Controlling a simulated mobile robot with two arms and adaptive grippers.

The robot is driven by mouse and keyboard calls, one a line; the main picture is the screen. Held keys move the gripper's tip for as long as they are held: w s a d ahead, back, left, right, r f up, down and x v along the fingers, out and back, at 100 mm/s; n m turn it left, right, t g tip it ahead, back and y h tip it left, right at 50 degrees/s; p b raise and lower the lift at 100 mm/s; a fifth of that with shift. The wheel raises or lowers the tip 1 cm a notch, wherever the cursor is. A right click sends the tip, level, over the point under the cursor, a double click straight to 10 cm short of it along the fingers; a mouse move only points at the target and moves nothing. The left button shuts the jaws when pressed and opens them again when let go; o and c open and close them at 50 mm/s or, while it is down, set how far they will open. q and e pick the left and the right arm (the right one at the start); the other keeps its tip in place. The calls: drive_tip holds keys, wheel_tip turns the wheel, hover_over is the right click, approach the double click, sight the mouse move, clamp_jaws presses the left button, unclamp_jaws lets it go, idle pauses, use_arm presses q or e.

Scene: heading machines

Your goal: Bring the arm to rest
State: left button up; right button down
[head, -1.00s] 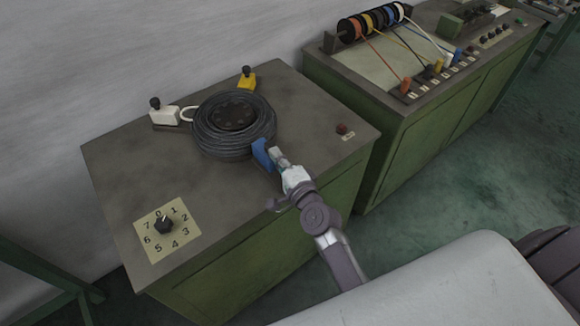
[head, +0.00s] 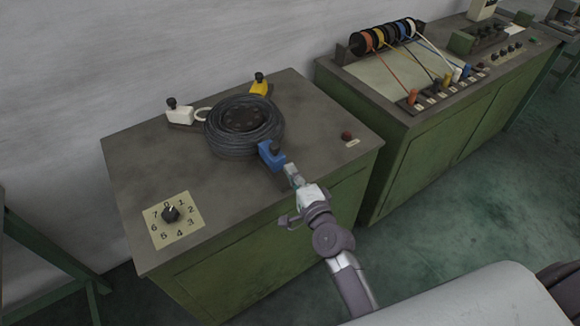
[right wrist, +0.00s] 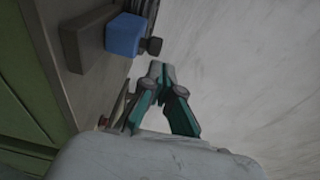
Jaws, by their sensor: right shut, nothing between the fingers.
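My right gripper (head: 294,176) is at the front edge of the near green cabinet, just in front of the blue clamp block (head: 271,154). In the right wrist view its two fingers (right wrist: 160,72) are together and empty, with the blue block (right wrist: 125,35) a little apart from them at upper left. My right arm (head: 335,240) reaches up from the lower right of the head view. My left gripper is not in view.
A coil of dark cable (head: 243,126) lies on the cabinet top (head: 150,160) among the blue, white (head: 181,116) and yellow (head: 259,87) blocks. A numbered dial (head: 171,214) is at front left. A second cabinet (head: 440,140) with coloured spools (head: 384,37) stands right.

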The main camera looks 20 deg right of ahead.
drive_tip(key=s+b, duration=0.2)
drive_tip(key=s, duration=0.5)
drive_tip(key=s+f+n+g, duration=0.3)
drive_tip(key=f, duration=0.7)
drive_tip(key=s+a+f+n+g, duration=0.1)
drive_tip(key=s+f+n+g, duration=0.2)
drive_tip(key=f, duration=0.8)
drive_tip(key=s+f+n+g, duration=0.2)
drive_tip(key=s+f+n, duration=0.15)
drive_tip(key=f, duration=0.65)
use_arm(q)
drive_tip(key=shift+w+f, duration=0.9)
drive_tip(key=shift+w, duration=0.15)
use_arm(e)
drive_tip(key=s+d+f+n+g, duration=0.2)
drive_tip(key=s+f, duration=0.4)
drive_tip(key=s, duration=0.3)
drive_tip(key=s+d+f+n+g+h, duration=0.1)
drive_tip(key=s+d+f+n+g, duration=0.2)
drive_tip(key=s+f, duration=0.4)
drive_tip(key=s+d+f+n+g+h, duration=0.1)
drive_tip(key=s+d+f+n+g, duration=0.2)
drive_tip(key=s, duration=0.9)
wheel_tip(320, 180, down, 3)
drive_tip(key=shift+s+d+f+n, duration=0.15)
drive_tip(key=shift+s+f+n, duration=0.1)
drive_tip(key=shift+n, duration=0.6)
